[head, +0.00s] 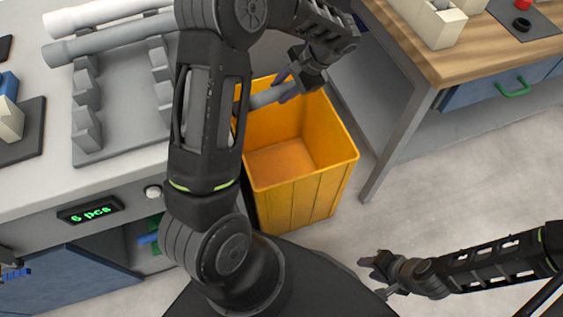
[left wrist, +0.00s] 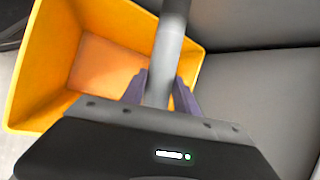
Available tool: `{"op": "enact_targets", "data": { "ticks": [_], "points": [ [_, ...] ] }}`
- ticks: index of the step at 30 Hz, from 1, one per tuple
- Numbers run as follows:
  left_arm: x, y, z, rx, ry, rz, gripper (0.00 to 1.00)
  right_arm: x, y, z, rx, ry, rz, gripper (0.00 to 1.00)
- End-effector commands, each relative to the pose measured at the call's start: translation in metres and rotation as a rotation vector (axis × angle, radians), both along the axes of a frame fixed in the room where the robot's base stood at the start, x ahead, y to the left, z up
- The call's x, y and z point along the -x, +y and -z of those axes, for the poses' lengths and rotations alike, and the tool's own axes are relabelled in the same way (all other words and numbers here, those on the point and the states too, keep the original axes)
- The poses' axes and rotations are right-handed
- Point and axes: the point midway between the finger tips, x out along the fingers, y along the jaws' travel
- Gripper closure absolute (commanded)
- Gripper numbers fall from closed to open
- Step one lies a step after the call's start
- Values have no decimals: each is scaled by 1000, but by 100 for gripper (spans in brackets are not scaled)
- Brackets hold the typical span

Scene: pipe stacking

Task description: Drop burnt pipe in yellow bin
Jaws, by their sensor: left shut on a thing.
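My left gripper (head: 287,90) is shut on a grey pipe (head: 265,97) and holds it over the yellow bin (head: 300,200). In the left wrist view the grey pipe (left wrist: 170,45) stands out between the two purple-grey fingers (left wrist: 160,92). The open mouth of the yellow bin (left wrist: 35,75) lies below and to the left there. The visible part of the bin floor is empty. Part of the pipe is hidden behind my left arm in the head view. No burn marks can be made out. My right gripper (head: 380,275) is empty, with its fingers apart, over the floor at lower right.
A grey rack (head: 120,125) on the left table bears a white pipe (head: 95,16) and a grey pipe (head: 105,40). A display (head: 88,212) on the table front reads "6 pcs". A wooden-topped table (head: 405,40) stands right of the bin. Floor at right is clear.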

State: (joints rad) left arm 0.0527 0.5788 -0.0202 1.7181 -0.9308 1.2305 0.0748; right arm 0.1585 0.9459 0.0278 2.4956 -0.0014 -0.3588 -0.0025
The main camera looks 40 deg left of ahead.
Motion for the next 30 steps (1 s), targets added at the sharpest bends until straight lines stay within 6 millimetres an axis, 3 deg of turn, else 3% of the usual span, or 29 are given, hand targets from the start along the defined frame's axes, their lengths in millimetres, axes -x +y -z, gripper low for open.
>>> {"op": "enact_targets", "data": {
  "ticks": [15,28,29,30],
  "points": [
    [0,0,53,1,2,0,100,0,0,40,0,1,4,64],
    [0,0,58,0,0,0,100,0,0,43,0,1,4,64],
    [0,0,58,0,0,0,63,0,0,43,0,1,4,64],
    [0,0,58,0,0,0,59,0,0,43,0,1,4,64]
  ]
}}
